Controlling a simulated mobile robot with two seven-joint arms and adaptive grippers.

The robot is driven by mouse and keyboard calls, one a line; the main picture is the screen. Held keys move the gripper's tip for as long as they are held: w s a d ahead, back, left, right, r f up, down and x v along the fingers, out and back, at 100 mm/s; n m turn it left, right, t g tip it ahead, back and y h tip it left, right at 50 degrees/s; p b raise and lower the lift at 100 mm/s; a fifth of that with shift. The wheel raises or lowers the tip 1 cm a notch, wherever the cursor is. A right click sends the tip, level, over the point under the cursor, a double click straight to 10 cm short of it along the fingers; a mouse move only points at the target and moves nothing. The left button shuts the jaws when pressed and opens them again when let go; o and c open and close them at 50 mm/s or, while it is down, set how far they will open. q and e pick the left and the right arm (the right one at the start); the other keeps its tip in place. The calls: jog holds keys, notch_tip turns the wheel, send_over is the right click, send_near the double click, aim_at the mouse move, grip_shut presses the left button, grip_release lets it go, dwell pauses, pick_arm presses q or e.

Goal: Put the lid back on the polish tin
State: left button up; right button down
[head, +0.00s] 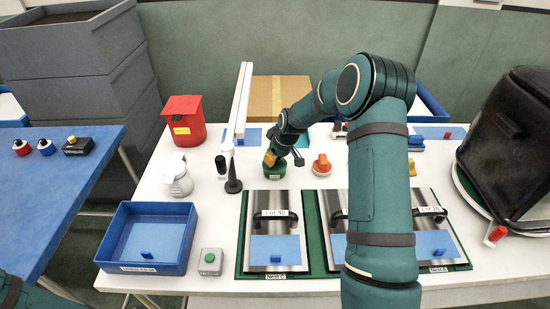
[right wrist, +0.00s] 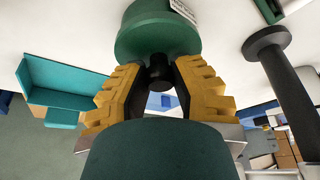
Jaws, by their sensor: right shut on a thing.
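The green round polish tin (head: 275,173) stands on the white table, left of the orange-topped container. In the right wrist view the green round body (right wrist: 150,38) carries a white label, and a black knob (right wrist: 160,75) stands out from its face. My right gripper (head: 269,158) is over the tin, and its yellow fingers (right wrist: 160,88) are closed around the knob. I cannot tell whether the lid under the knob is seated or just above the tin, as no seam shows. My left gripper is not in view.
An orange-topped container (head: 322,165) is to the right. Metal plates with black handles (head: 272,200) lie in front. A blue tray (head: 190,232) and a red bin (head: 184,120) are left.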

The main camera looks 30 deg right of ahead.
dwell(0.4)
jog(key=shift+c, duration=1.1)
grip_release()
jog(key=shift+r, duration=0.1)
jog(key=shift+r+p, duration=1.85)
jog(key=shift+r, duration=1.5)
grip_shut()
